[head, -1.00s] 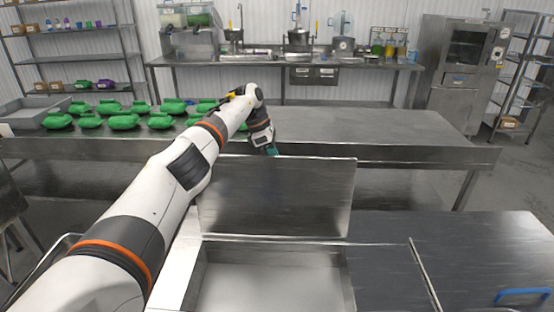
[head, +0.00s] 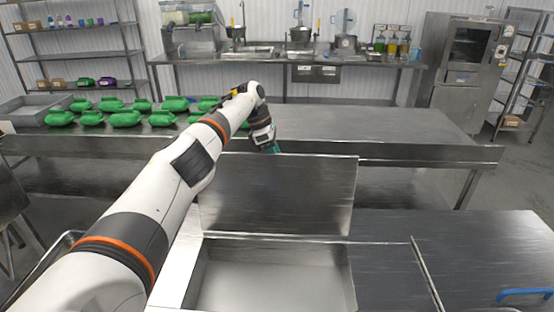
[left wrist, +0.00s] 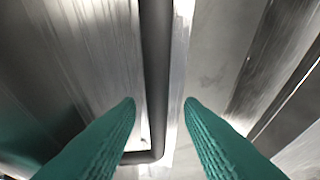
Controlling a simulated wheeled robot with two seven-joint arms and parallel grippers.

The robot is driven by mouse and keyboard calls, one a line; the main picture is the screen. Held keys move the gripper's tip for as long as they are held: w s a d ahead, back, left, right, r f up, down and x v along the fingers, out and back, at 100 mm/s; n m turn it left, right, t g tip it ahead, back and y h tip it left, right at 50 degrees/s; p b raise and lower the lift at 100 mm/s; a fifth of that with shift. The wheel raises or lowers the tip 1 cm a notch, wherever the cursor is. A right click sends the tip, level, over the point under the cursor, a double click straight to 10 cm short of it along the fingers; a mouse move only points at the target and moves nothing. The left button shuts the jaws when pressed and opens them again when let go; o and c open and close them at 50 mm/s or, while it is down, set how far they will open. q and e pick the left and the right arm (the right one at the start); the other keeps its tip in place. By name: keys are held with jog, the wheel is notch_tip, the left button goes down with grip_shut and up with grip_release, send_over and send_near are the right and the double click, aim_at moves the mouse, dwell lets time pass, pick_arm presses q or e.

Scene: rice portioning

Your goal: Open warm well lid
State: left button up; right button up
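The steel lid (head: 278,195) stands close to upright at the back edge of the open warm well (head: 270,275) in the head view. The inside of the well shows as an empty steel basin. My left gripper (head: 275,148) is behind the lid's top edge, partly hidden by it. In the left wrist view, the left gripper's green fingers (left wrist: 160,102) are apart. A dark handle bar (left wrist: 157,70) runs through the gap between them, with clear space to each finger. My right gripper is not in view.
A blue handle (head: 525,294) lies on the counter at the right. Several green bundles (head: 125,118) sit on the long table (head: 370,130) behind, whose right half is clear.

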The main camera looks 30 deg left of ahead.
pick_arm(q)
jog(key=w+p+v, duration=0.1)
jog(key=v, duration=0.5)
jog(key=shift+s+a+r+p, duration=0.25)
jog(key=shift+s+r+p, duration=0.1)
jog(key=shift+s, duration=0.2)
jog(key=shift+w, duration=0.1)
